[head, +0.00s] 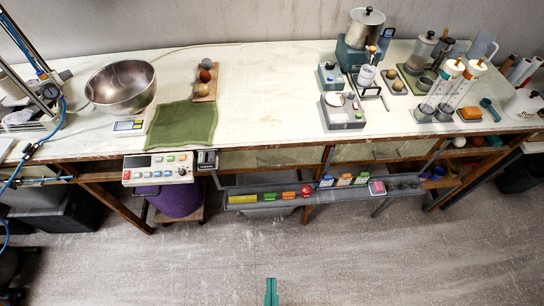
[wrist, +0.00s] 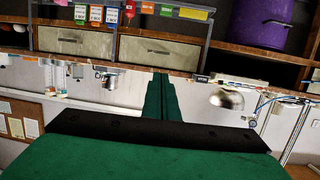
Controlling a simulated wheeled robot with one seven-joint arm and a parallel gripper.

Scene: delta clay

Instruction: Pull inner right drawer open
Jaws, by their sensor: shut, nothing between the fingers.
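Two pale drawer fronts sit side by side under the worktop, both closed. The right drawer (head: 385,150) also shows at the left of the wrist view (wrist: 74,41), which is upside down. The left drawer (head: 262,158) is at the middle of the wrist view (wrist: 158,52). Each front has a small dark handle in the wrist view, on the right drawer (wrist: 70,40) and on the left drawer (wrist: 158,51). My gripper (head: 271,281) has green fingers, shut and empty. It is out over the floor, well apart from the drawers; its fingertips also show in the wrist view (wrist: 160,76).
A grey hanging rail (head: 330,195) with coloured boxes and a red knob runs in front of and below the drawers. A control panel (head: 158,168) and a purple bin (head: 175,200) are at the left. The floor (head: 330,260) before the bench is clear.

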